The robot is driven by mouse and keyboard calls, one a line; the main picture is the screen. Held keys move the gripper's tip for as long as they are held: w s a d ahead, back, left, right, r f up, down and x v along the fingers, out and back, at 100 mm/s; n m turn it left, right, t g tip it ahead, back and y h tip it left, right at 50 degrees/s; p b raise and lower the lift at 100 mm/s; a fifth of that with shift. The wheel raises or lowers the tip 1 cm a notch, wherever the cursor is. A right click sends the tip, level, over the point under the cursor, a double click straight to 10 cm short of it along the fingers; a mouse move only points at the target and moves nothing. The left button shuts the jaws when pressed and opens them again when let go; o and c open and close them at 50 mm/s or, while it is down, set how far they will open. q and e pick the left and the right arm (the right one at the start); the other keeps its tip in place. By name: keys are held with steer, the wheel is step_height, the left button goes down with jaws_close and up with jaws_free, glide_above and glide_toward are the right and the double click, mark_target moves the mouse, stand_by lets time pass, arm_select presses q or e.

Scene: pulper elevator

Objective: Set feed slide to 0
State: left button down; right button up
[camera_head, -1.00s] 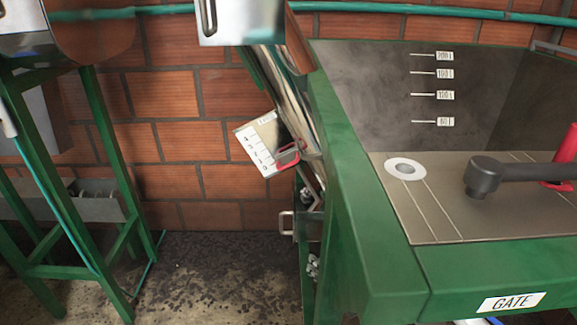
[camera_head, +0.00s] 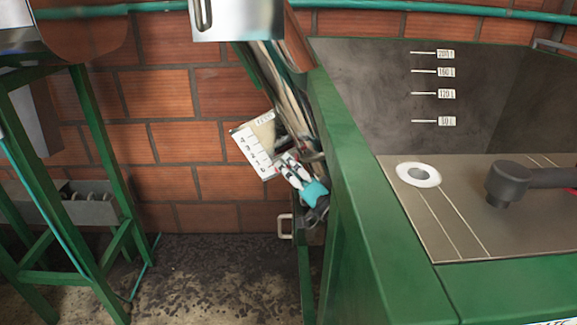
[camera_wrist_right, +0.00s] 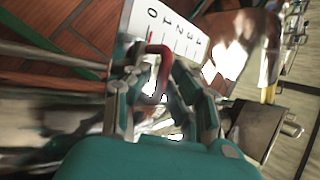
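The feed scale (camera_head: 257,145) is a white tilted plate marked FEED with numbers down to 0, on the hopper's left side in the head view. It also shows in the right wrist view (camera_wrist_right: 185,28). The feed slide's red handle (camera_wrist_right: 163,66) is beside the scale's 0 end. My right gripper (camera_head: 285,161) is at the lower end of the scale and hides the handle in the head view. In the right wrist view its fingers (camera_wrist_right: 162,75) stand apart on either side of the red handle; firm contact cannot be made out. My left gripper is not in view.
The green hopper wall (camera_head: 375,210) rises just right of my right gripper. The metal tank floor (camera_head: 445,215) holds a white ring (camera_head: 418,174) and a dark arm (camera_head: 510,182). A green stand (camera_head: 110,160) is at the left. Open floor lies between.

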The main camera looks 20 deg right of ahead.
steer(key=shift+w, duration=0.15)
jaws_close()
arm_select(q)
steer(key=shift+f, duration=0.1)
arm_select(e)
steer(key=shift+f, duration=0.1)
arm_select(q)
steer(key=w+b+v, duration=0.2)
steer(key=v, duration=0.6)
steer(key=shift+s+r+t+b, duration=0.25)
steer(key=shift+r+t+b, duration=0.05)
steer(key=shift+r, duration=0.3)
arm_select(e)
steer(key=shift+d+f, duration=0.3)
steer(key=shift+f, duration=0.45)
